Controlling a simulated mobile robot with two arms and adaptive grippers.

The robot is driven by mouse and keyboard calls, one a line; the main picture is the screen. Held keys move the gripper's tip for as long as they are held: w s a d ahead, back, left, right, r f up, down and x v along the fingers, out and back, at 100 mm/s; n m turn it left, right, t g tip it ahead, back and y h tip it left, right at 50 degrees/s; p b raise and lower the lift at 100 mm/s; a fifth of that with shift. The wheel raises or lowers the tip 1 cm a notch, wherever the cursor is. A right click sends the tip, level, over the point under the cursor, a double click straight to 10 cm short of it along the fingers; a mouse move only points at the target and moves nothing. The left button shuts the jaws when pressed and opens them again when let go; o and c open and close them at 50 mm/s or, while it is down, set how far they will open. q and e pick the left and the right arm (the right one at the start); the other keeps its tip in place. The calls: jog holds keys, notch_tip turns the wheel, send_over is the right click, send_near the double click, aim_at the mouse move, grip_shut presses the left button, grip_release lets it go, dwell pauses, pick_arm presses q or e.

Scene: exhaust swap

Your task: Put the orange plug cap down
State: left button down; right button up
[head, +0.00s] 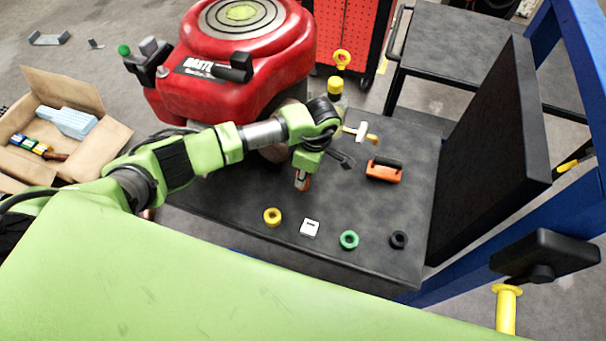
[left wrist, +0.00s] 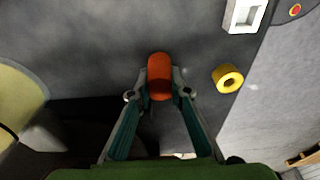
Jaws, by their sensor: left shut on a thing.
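My left gripper (head: 302,181) points down over the dark tabletop and is shut on the orange plug cap (head: 306,183). In the left wrist view the orange cap (left wrist: 160,77) sits between the two fingertips (left wrist: 160,92), its rounded top showing and its sides pinched. In the head view most of the cap is hidden by the fingers. I cannot tell whether it touches the tabletop (head: 240,190). My right gripper is not in view.
A yellow ring (head: 272,216), a white square piece (head: 310,228), a green ring (head: 349,240) and a black ring (head: 398,239) lie along the front. An orange block with a black handle (head: 384,171) lies to the right. The red engine (head: 240,80) stands behind left.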

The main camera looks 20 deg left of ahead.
pick_arm(q)
jog(key=shift+f, duration=0.3)
jog(key=c, duration=1.9)
grip_release()
jog(key=shift+r, duration=0.1)
jog(key=shift+r+p, duration=0.4)
jog(key=shift+r, duration=0.1)
jog(key=r, duration=0.4)
jog(key=d+r+b, duration=0.1)
jog(key=r, duration=0.3)
jog(key=r+b, duration=0.1)
jog(key=r, duration=0.3)
jog(key=shift+d, duration=0.4)
jog(key=shift+s, duration=0.1)
